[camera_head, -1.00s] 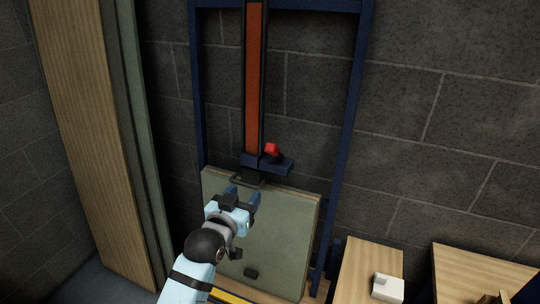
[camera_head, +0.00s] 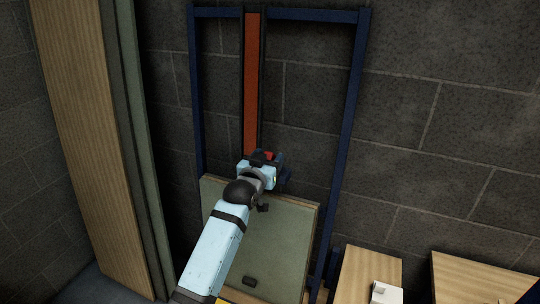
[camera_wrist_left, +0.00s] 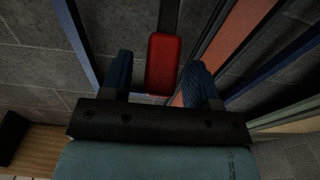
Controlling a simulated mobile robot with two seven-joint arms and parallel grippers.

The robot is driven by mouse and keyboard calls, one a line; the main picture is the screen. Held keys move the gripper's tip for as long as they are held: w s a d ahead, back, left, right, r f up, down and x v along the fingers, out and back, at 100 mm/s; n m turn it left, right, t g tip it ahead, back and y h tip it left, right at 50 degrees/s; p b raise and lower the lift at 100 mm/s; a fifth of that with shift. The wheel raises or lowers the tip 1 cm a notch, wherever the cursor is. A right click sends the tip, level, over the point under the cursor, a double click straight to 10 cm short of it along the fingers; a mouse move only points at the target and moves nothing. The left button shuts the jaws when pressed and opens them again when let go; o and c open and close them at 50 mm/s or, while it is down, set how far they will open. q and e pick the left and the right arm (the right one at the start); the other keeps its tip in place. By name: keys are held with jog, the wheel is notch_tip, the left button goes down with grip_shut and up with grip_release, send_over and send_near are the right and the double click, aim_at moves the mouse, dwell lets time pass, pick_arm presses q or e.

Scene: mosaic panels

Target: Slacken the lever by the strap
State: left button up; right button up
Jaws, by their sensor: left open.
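The red lever (camera_wrist_left: 163,64) shows in the left wrist view between the two blue fingers of my left gripper (camera_wrist_left: 161,80), which is open with a gap on each side of it. In the head view only a bit of the red lever (camera_head: 268,155) shows above my left gripper (camera_head: 272,160), which hides most of the dark clamp. The orange-red strap (camera_head: 252,85) runs down the dark upright to just behind my gripper. The strap also shows in the left wrist view (camera_wrist_left: 235,38), right of the lever. My right gripper is not in view.
A green-grey panel (camera_head: 278,240) leans inside the blue frame (camera_head: 350,120) below the clamp. Tall boards (camera_head: 90,130) stand at the left. Wooden surfaces (camera_head: 480,278) and a white block (camera_head: 385,292) are at lower right.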

pick_arm(q)
jog(key=shift+w+d, duration=0.25)
jog(key=shift+w, duration=0.35)
grip_shut()
